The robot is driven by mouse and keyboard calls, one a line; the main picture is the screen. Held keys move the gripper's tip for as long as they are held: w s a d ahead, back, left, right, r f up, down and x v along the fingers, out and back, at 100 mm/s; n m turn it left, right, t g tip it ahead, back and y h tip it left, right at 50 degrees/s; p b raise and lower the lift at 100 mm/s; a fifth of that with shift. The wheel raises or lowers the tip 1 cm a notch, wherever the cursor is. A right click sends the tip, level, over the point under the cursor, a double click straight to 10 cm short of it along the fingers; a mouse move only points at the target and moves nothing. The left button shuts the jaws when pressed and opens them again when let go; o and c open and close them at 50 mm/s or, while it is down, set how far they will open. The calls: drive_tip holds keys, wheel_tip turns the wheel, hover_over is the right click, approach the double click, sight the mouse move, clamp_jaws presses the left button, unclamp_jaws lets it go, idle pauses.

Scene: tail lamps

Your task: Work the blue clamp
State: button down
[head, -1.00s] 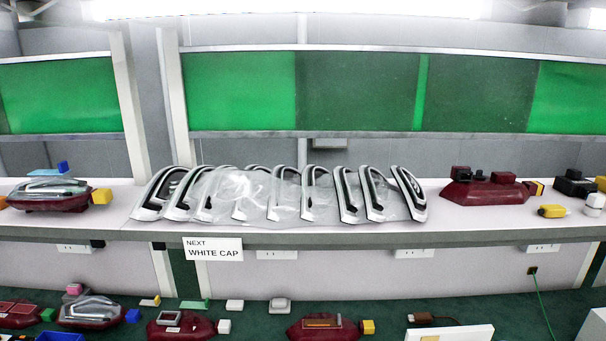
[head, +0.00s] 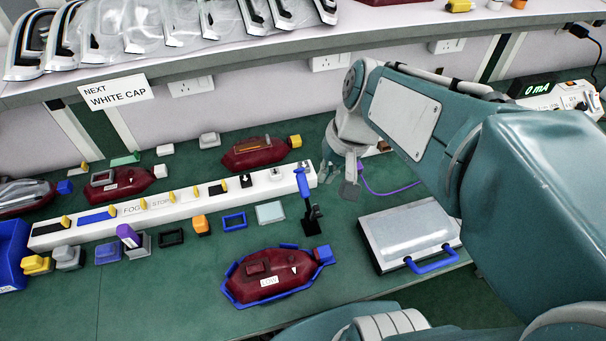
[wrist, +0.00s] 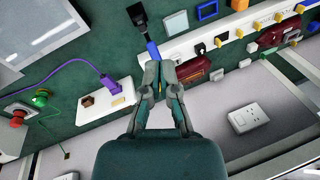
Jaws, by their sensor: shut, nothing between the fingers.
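The blue clamp (head: 303,183) stands on the green bench with its blue handle upright over a black base (head: 313,218). In the wrist view its handle (wrist: 152,49) ends close to my fingertips and its black base (wrist: 138,14) lies beyond. My gripper (head: 350,190) is to the right of the clamp in the head view, with a gap between them there. In the wrist view my gripper (wrist: 160,70) has its fingers together and empty. A dark red lamp in a blue frame (head: 233,290) lies in front of the clamp, with a blue block at its right end.
A white strip with yellow toggles (head: 150,207) runs behind and left of the clamp. A silver case with a blue handle (head: 408,232) lies at the right. A purple cable (head: 380,190) runs near my gripper. A sign (head: 115,93) reads "NEXT WHITE CAP".

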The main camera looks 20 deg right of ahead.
drive_tip(key=w+d+f+m+g+y, duration=0.2)
drive_tip(key=w+d+f+m+y, duration=0.3)
drive_tip(key=w+f, duration=0.4)
drive_tip(key=m+t+y, duration=0.3)
drive_tip(key=m+y, duration=0.3)
drive_tip(key=y, duration=0.1)
approach(306, 181)
wheel_tip(306, 181, down, 3)
drive_tip(key=w, duration=0.2)
drive_tip(key=x, duration=0.9)
drive_tip(key=shift+w+a+f, duration=0.1)
drive_tip(key=shift+a+f, duration=0.1)
drive_tip(key=shift+f, duration=0.05)
drive_tip(key=shift+r+n+t, duration=0.3)
drive_tip(key=shift+r+n, duration=0.1)
drive_tip(key=shift+n, duration=0.3)
drive_tip(key=s+r+n+t+y, duration=0.1)
drive_tip(key=s+r+n+t, duration=0.1)
drive_tip(key=s+r+n, duration=0.3)
drive_tip(key=shift+s+n+t, duration=0.3)
drive_tip(key=shift+s+n, duration=0.1)
drive_tip(key=shift+n, duration=0.3)
drive_tip(key=shift+s+r+y, duration=0.1)
drive_tip(key=shift+y, duration=0.2)
drive_tip(key=shift+d, duration=0.1)
